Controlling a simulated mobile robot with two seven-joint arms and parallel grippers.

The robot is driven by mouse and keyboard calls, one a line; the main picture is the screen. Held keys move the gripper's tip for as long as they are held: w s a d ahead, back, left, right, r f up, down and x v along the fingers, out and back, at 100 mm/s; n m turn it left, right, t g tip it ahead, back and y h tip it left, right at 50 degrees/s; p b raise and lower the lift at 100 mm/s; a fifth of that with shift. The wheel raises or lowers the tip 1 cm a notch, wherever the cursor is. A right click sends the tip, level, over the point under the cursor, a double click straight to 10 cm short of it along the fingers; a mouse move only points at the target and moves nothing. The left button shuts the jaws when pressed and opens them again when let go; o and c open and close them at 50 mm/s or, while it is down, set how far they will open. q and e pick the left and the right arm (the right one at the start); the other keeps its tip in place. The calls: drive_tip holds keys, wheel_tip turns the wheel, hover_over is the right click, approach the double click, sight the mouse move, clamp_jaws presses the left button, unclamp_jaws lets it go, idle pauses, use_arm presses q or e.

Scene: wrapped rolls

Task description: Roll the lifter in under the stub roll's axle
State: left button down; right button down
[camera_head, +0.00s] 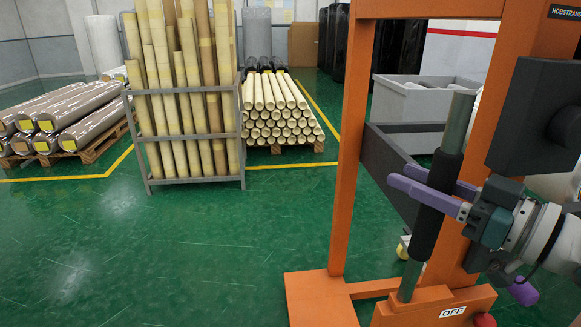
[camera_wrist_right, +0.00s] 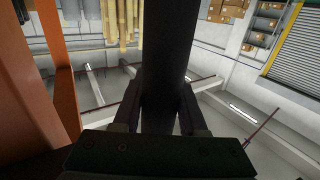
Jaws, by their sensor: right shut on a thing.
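The orange frame (camera_head: 347,150), which looks like the lifter, stands tall at the right of the head view. A grey-green upright bar (camera_head: 458,120) with a black sleeve (camera_head: 434,210) rises from its orange foot, beside an OFF label. My right gripper (camera_head: 427,189), with purple fingers, is shut around the black sleeve. In the right wrist view the dark sleeve (camera_wrist_right: 167,60) runs between the fingers (camera_wrist_right: 160,118). I cannot make out the stub roll or its axle for certain. My left gripper is out of view.
A grey rack (camera_head: 187,92) of upright tubes stands at the left, beside a pallet of stacked tubes (camera_head: 275,105). Wrapped rolls (camera_head: 88,110) lie on a pallet at far left. A grey bin (camera_head: 408,100) stands behind the frame. Green floor (camera_head: 200,250) is clear at front left.

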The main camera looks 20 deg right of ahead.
drive_tip(key=shift+s+d+f, duration=0.1)
drive_tip(key=shift+s+d, duration=0.05)
drive_tip(key=shift+d, duration=0.4)
drive_tip(key=c, duration=0.8)
unclamp_jaws()
drive_tip(key=shift+c, duration=0.2)
drive_tip(key=o, duration=0.4)
drive_tip(key=shift+d, duration=0.1)
drive_tip(key=shift+s, duration=0.15)
drive_tip(key=v, duration=0.9)
drive_tip(key=shift+s+d+p, duration=0.2)
drive_tip(key=shift+s+p, duration=0.1)
drive_tip(key=shift+p, duration=0.15)
